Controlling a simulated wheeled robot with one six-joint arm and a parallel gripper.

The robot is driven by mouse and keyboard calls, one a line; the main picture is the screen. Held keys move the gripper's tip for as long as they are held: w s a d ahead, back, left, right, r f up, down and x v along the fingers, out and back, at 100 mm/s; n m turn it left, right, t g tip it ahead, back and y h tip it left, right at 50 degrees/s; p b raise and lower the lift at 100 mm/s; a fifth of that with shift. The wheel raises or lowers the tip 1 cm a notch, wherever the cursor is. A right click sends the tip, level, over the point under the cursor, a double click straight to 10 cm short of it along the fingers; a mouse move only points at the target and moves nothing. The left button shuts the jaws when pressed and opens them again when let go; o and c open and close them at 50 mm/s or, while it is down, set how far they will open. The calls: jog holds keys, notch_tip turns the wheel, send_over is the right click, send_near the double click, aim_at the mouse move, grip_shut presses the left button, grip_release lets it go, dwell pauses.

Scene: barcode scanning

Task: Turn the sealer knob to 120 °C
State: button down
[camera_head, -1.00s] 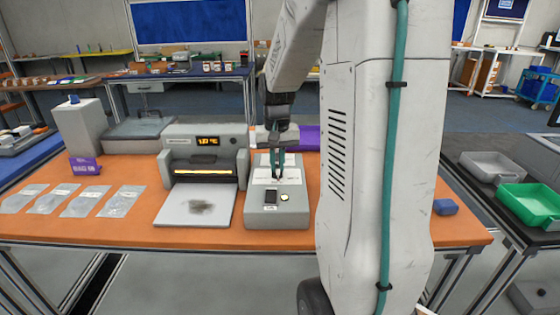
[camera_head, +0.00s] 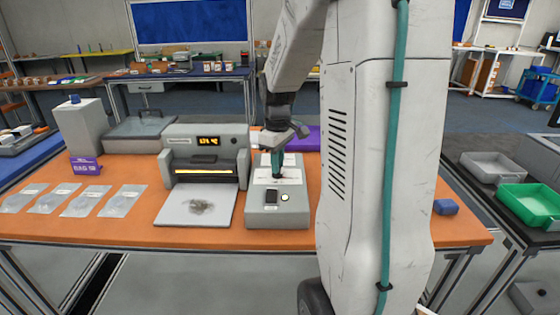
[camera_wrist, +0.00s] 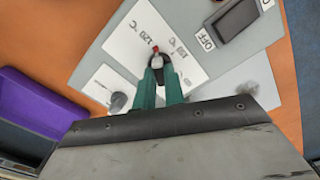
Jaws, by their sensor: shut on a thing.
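The sealer knob (camera_wrist: 155,64) is dark with a red tip and sits on the grey control box (camera_head: 262,218) beside the sealer (camera_head: 180,147). In the wrist view the teal fingers of my gripper (camera_wrist: 160,76) are shut on the knob from both sides. The red tip points up the picture, between the 120 °C label (camera_wrist: 128,38) and another temperature label to its right; I cannot tell its exact setting. In the head view my gripper (camera_head: 277,174) hides the knob. The sealer's orange display (camera_head: 207,141) reads about 12x °C, last digit unclear.
A black switch (camera_wrist: 238,20) with an OFF label is on the box. A purple bin (camera_wrist: 35,105) stands close behind it. Several clear bags (camera_head: 83,201) lie at the left of the orange table. A blue block (camera_head: 446,207) lies at the right.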

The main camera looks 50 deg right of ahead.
jog(key=shift+n, duration=0.8)
jog(key=c, duration=1.5)
grip_release()
notch_tip(320, 180, up, 8)
jog(key=shift+f, duration=0.15)
